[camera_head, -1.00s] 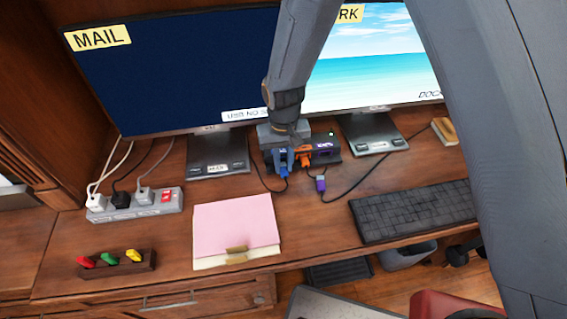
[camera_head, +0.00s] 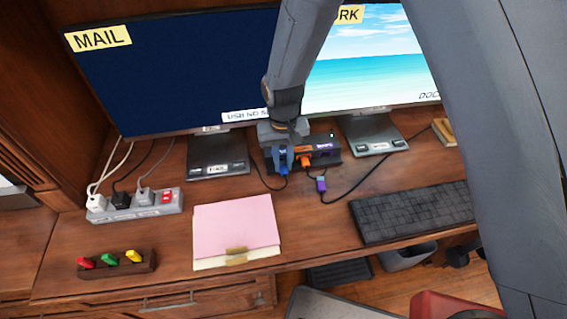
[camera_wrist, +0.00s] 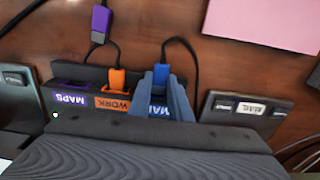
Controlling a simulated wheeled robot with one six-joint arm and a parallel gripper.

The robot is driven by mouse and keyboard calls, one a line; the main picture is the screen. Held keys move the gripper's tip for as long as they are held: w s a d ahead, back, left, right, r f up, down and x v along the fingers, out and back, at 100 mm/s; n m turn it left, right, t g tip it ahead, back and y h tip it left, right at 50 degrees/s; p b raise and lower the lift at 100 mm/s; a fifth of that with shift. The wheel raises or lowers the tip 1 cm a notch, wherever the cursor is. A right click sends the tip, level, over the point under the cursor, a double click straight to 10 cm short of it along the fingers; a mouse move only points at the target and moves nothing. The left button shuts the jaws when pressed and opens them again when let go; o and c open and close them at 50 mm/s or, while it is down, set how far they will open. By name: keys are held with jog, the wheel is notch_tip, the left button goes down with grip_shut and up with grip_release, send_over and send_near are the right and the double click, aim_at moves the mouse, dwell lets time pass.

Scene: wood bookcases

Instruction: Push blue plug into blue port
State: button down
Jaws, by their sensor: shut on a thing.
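The blue plug (camera_wrist: 161,73) sits at the fingertips of my gripper (camera_wrist: 162,78), which is shut on it; its dark cable runs away from the dock. In the head view, my gripper (camera_head: 283,162) reaches down at the left end of the black dock (camera_head: 330,154), with the blue plug (camera_head: 283,171) at its tips. The blue port carries a blue MAIL label (camera_wrist: 157,109) in the wrist view. The port opening is hidden by the fingers and plug, so I cannot tell how deep the plug sits.
An orange plug (camera_wrist: 116,79) is at the WORK port beside my fingers. A purple plug (camera_wrist: 100,22) lies loose on the desk. Monitor stands (camera_head: 217,155) and (camera_head: 371,133) flank the dock. A pink paper (camera_head: 236,222) lies in front; the keyboard (camera_head: 413,211) is right.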

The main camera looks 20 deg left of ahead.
aim_at(282, 162)
jog(key=shift+w+a, duration=0.4)
jog(key=shift+w, duration=0.4)
jog(key=c, duration=1.5)
grip_release()
jog(key=shift+a, duration=0.1)
jog(key=shift+c, duration=0.2)
jog(key=shift+w, duration=0.1)
jog(key=shift+r+b, duration=0.45)
jog(key=shift+r, duration=0.2)
notch_tip(282, 162, up, 6)
jog(key=b, duration=0.1)
jog(key=shift+r, duration=0.25)
